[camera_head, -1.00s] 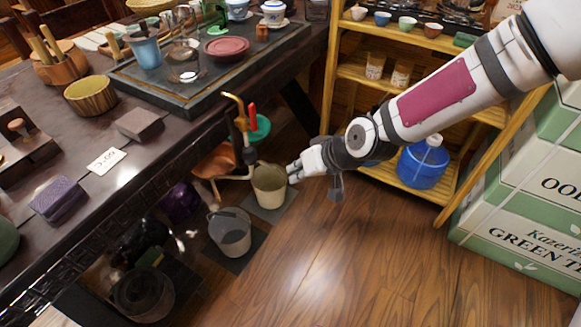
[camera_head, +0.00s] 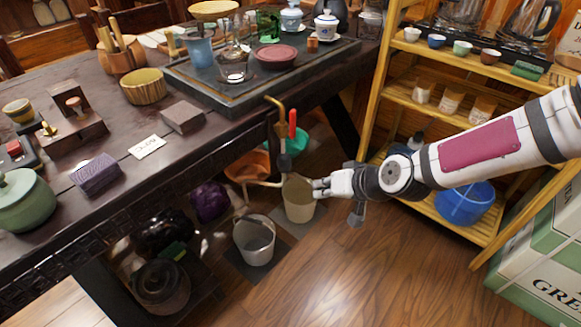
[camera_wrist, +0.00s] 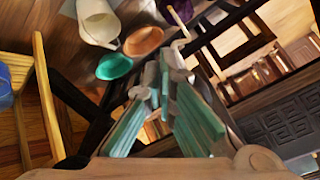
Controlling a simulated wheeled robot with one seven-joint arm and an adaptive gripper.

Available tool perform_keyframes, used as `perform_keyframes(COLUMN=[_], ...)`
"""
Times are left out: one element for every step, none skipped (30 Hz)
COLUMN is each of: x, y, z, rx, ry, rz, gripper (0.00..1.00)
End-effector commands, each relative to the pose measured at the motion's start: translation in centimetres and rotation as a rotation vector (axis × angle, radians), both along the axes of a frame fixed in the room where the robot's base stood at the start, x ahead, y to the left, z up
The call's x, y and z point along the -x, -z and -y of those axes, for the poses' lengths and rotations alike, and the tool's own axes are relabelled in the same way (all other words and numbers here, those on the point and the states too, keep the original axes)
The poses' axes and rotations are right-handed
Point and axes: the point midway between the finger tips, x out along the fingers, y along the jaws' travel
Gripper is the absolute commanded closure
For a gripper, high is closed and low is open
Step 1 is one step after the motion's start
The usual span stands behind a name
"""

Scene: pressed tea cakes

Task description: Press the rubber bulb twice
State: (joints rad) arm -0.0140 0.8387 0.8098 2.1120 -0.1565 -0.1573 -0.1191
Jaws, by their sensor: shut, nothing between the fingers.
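A small dark grey rounded piece (camera_head: 284,162), which looks like the rubber bulb, hangs below a brass hooked pipe (camera_head: 276,105) at the table's front edge. My gripper (camera_head: 318,188) is shut and empty. It is right of and lower than the bulb in the head view, apart from it in the picture, over the right side of a cream bucket (camera_head: 299,208). In the wrist view my gripper's teal-padded fingers (camera_wrist: 165,75) fill the middle. The bulb cannot be made out for certain there.
A red handle (camera_head: 292,123) stands beside the pipe. An orange bowl (camera_head: 246,165) and a green bowl (camera_head: 295,141) are close by. A grey bucket (camera_head: 254,243) stands on the floor. The dark table (camera_head: 215,135) is left, a wooden shelf (camera_head: 380,100) right. Floor in front is clear.

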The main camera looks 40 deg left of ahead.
Motion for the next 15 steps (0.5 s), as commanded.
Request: perform_keyframes(x=[0.0, 0.0, -0.1, -0.1, -0.1, -0.2, -0.2, -0.2, -0.3, -0.3, -0.3, -0.4, -0.4, -0.4, -0.4], y=[0.1, 0.1, 0.1, 0.1, 0.1, 0.1, 0.1, 0.1, 0.1, 0.1, 0.1, 0.1, 0.1, 0.1, 0.1], z=[-0.8, -1.2, -1.7, -2.2, -2.6, -3.1, -3.5, -3.8, -4.3, -4.6, -4.9, -5.2, -5.5, -5.7, -5.9], rx=[0.0, 0.0, 0.0, 0.0, 0.001, -0.001, 0.0, 0.0, 0.0, 0.0, 0.001, 0.001, 0.0, 0.0, 0.0], ry=[-0.003, -0.003, -0.002, -0.002, -0.004, -0.003, -0.003, -0.003, -0.001, -0.001, -0.002, -0.002, -0.001, -0.001, -0.001], rz=[0.002, 0.002, 0.002, 0.002, 0.002, 0.003, 0.002, 0.002, 0.001, 0.001, 0.001, 0.001, 0.001, 0.001, 0.001], gripper=[1.0, 1.0, 1.0, 1.0, 1.0, 1.0, 1.0, 1.0, 1.0, 1.0, 1.0, 1.0, 1.0, 1.0, 1.0])
